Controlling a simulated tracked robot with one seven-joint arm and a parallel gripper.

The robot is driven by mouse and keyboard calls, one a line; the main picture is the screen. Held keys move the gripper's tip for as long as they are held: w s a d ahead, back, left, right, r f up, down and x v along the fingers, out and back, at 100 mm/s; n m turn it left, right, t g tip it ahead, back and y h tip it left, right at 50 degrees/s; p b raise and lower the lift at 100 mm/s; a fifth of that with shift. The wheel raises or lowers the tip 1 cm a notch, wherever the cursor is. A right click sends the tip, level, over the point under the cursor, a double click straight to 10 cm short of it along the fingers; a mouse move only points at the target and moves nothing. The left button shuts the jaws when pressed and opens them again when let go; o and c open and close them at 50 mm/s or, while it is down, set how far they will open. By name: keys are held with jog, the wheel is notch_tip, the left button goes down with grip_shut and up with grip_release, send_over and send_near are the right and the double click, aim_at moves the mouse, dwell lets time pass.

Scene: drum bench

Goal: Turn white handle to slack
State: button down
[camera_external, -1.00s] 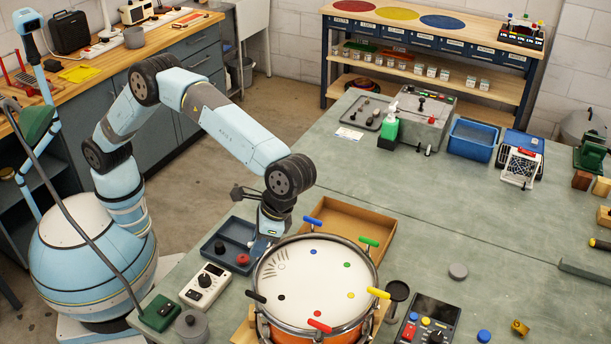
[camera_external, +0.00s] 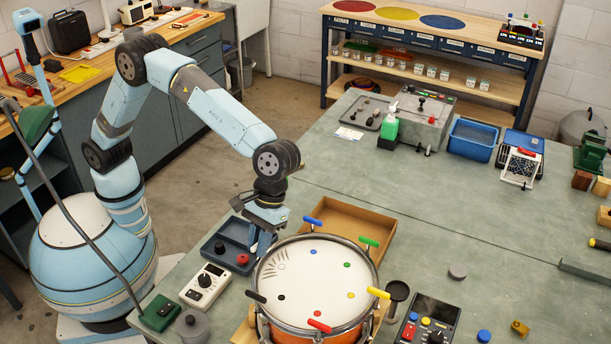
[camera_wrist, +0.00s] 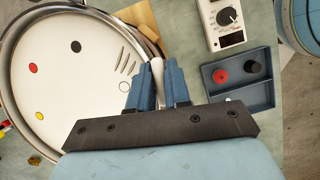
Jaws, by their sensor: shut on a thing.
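The drum (camera_external: 310,285) has a white head marked with coloured dots and lug handles around its rim. The white handle (camera_wrist: 158,76) shows in the wrist view at the drum's rim, beside the hatched mark and an open circle on the head. My gripper (camera_wrist: 158,88) is shut on it, one blue finger on each side. In the external view my gripper (camera_external: 262,240) is at the drum's far left rim, and I cannot make out the white handle there.
Blue (camera_external: 312,221), green (camera_external: 369,243), yellow (camera_external: 378,293), red (camera_external: 319,326) and black (camera_external: 257,297) handles stand around the rim. A blue tray (camera_external: 226,251) and a white dial meter (camera_external: 206,285) lie left of the drum. A cardboard tray (camera_external: 345,220) lies behind it.

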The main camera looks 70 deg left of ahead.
jog(key=shift+w+a+n+t, duration=0.15)
jog(key=shift+n+t, duration=0.15)
jog(key=shift+n, duration=0.2)
jog(key=c, duration=1.2)
grip_release()
jog(key=shift+o, duration=0.2)
jog(key=v, duration=1.3)
jog(key=shift+w+r, duration=0.2)
jog(key=shift+r, duration=0.05)
jog(key=shift+a, duration=0.1)
